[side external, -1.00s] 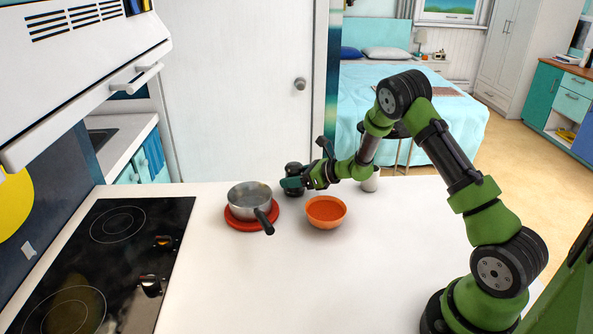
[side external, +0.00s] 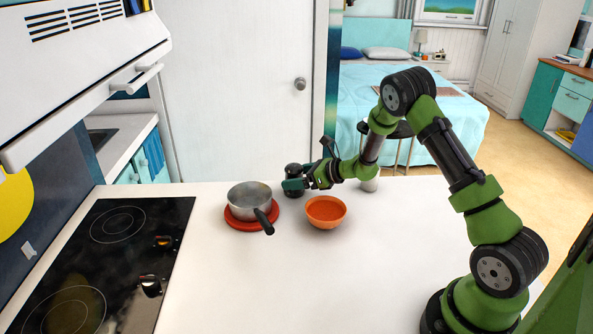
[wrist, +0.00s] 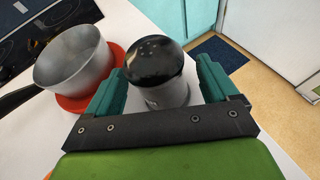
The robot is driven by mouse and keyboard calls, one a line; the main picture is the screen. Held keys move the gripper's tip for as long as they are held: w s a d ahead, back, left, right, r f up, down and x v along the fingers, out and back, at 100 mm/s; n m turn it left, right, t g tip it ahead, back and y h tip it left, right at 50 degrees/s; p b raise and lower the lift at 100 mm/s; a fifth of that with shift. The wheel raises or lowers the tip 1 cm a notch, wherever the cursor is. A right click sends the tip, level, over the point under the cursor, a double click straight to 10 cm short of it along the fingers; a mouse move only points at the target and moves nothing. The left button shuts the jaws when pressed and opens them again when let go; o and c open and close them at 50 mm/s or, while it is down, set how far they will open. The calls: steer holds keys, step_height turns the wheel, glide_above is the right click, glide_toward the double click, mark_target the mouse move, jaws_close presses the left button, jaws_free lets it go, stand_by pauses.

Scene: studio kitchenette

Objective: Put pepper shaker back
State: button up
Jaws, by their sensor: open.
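The pepper shaker (wrist: 158,72) has a black domed top with small holes and a grey body. In the wrist view it stands upright between the two teal fingers of my gripper (wrist: 156,88), which are open around it. In the side view the shaker (side external: 293,170) is on the far part of the white counter, partly hidden by my gripper (side external: 294,187). A second, pale shaker-like object (side external: 371,184) stands to the right, partly hidden behind my arm.
A metal pot (side external: 249,196) sits on a red trivet (side external: 238,224) left of my gripper, its handle pointing toward the front right. An orange bowl (side external: 326,212) stands in front of my arm. A black cooktop (side external: 120,260) is at left. The front middle counter is clear.

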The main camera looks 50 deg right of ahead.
steer(key=v, duration=1)
steer(key=shift+s+d, duration=0.1)
steer(key=shift+s, duration=0.1)
steer(key=s+a+r+n+g+y, duration=0.25)
steer(key=s+a+r+n, duration=0.35)
steer(key=a, duration=0.3)
steer(key=s+a+r+n+g+y, duration=0.2)
steer(key=s+a+r+n+g, duration=0.15)
steer(key=a+r+n, duration=0.45)
steer(key=s+a+r+n+h, duration=0.1)
steer(key=s+r+n+h, duration=0.1)
steer(key=s+n, duration=0.4)
steer(key=s+a+r+n+h, duration=0.1)
steer(key=s+n+h, duration=0.4)
steer(key=n, duration=0.3)
steer(key=shift+s+a+r+n+t, duration=0.3)
steer(key=shift+s+a+r+n, duration=0.1)
steer(key=shift+s, duration=0.1)
